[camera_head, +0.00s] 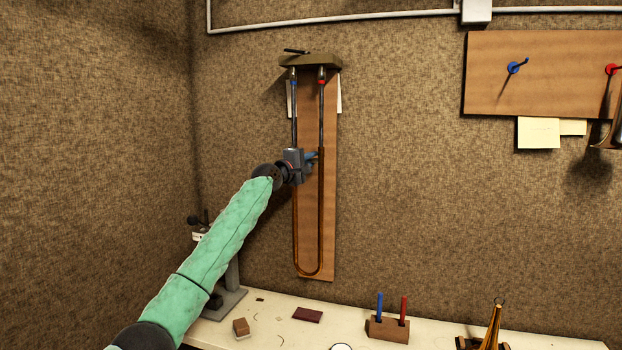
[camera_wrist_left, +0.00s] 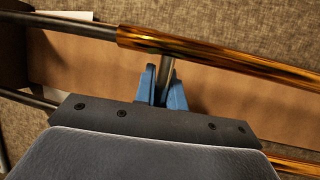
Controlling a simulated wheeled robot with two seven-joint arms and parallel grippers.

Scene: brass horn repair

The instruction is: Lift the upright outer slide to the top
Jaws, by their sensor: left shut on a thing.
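The brass outer slide (camera_head: 320,222), a long U, hangs upright with its bow at the bottom in front of a wooden board on the wall. Dark inner tubes (camera_head: 322,115) run from its upper ends to a bracket (camera_head: 311,62) at the top. My left gripper (camera_head: 311,157) is at the slide's upper part, with blue fingers. In the left wrist view, those fingers (camera_wrist_left: 163,82) are shut on a short metal crossbar (camera_wrist_left: 167,68) that meets a brass tube (camera_wrist_left: 225,59). The grey gripper body hides part of the other tube. My right gripper is not in view.
The wooden board (camera_head: 311,210) lies close behind the slide. Below is a pale bench (camera_head: 270,330) with a wooden holder (camera_head: 387,327) of blue and red tools, a small brown block (camera_head: 241,327) and a dark red pad (camera_head: 307,314). A tool board (camera_head: 540,90) hangs at right.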

